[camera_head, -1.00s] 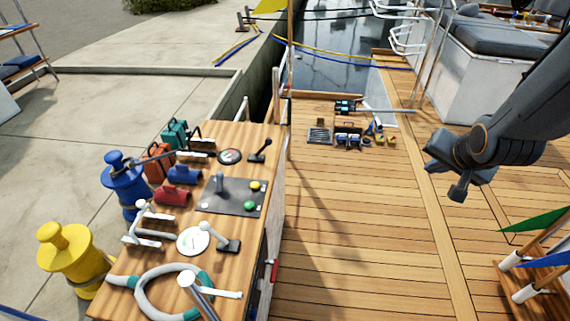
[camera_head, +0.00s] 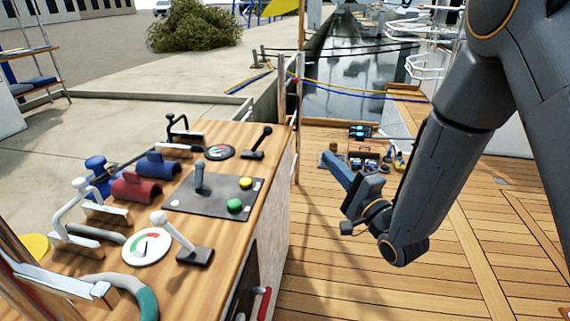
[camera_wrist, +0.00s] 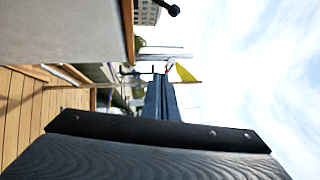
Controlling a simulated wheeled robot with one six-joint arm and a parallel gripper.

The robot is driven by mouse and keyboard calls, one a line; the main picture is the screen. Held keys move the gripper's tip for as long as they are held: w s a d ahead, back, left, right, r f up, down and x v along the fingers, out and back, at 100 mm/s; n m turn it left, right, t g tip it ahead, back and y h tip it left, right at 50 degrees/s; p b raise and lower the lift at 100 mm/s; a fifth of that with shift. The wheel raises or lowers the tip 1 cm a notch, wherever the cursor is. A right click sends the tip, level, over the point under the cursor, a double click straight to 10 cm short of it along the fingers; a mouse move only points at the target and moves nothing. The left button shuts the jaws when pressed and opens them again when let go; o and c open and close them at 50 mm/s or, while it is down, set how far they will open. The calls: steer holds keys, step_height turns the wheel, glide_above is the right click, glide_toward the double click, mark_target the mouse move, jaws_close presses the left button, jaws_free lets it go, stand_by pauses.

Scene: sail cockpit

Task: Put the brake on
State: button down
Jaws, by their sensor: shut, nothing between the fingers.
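The wooden console (camera_head: 226,133) carries several levers, and no label shows which one is the brake. A black lever (camera_head: 259,142) stands at its far right corner. A white-knobbed lever (camera_head: 185,240) on a black base stands at the near right beside a round dial (camera_head: 147,246). A grey lever (camera_head: 200,178) rises from a dark plate. My gripper (camera_head: 330,160), with blue fingers, is shut and empty in the air right of the console, touching nothing there. In the wrist view the shut fingers (camera_wrist: 160,97) point ahead; a black knob (camera_wrist: 173,10) shows at the top.
Yellow (camera_head: 245,183) and green (camera_head: 235,205) buttons sit on the plate. Red (camera_head: 136,187) and blue (camera_head: 163,164) holders, white cleat-like fittings and a hose (camera_head: 130,290) crowd the console's left side. A red handle (camera_head: 264,302) is on its side face. Deck (camera_head: 330,285) right of it is open.

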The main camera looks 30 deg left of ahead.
steer(key=s+a+f+m+g+y+b, duration=0.1)
steer(key=s+a+f+y+b, duration=0.1)
steer(key=s+f+y+b, duration=0.2)
steer(key=shift+a+m, duration=0.35)
steer(key=shift+m, duration=0.05)
steer(key=shift+b, duration=0.3)
steer(key=b, duration=0.4)
glide_toward(261, 140)
steer(key=shift+w+a+r, duration=1.2)
steer(key=shift+w+r, duration=1)
steer(key=shift+w, duration=0.25)
steer(key=shift+s+a+r+p, duration=0.1)
steer(key=shift+p, duration=0.2)
